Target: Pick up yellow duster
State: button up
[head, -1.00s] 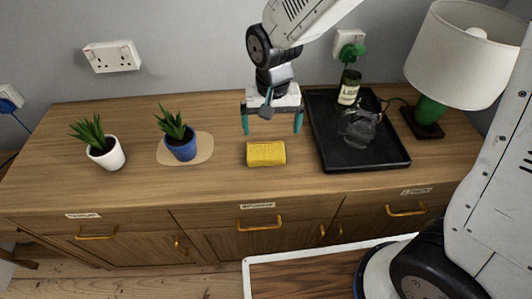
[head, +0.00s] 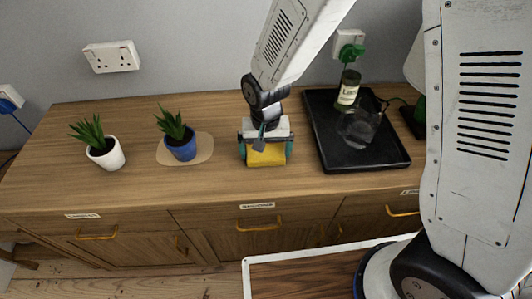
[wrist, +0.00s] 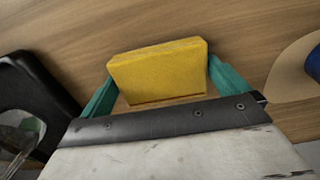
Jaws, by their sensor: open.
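The yellow duster (head: 266,155) is a block-shaped yellow pad on the wooden cabinet top, between the blue plant pot and the black tray. It also shows in the wrist view (wrist: 158,72). My gripper (head: 265,154) is down at the duster, with one teal finger on each side of it. In the wrist view the fingers (wrist: 160,88) stand at the duster's two ends, open. Whether they touch it is hard to tell. My gripper's body hides the duster's upper back part in the head view.
A black tray (head: 333,161) holding a bottle (head: 348,90) and a clear glass vessel (head: 360,125) is close on the right. A blue-potted plant (head: 180,146) on a tan mat (head: 206,151) and a white-potted plant (head: 105,154) stand left. The cabinet's front edge is near.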

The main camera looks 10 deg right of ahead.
jog(key=c, duration=0.6)
jog(key=shift+r, duration=0.1)
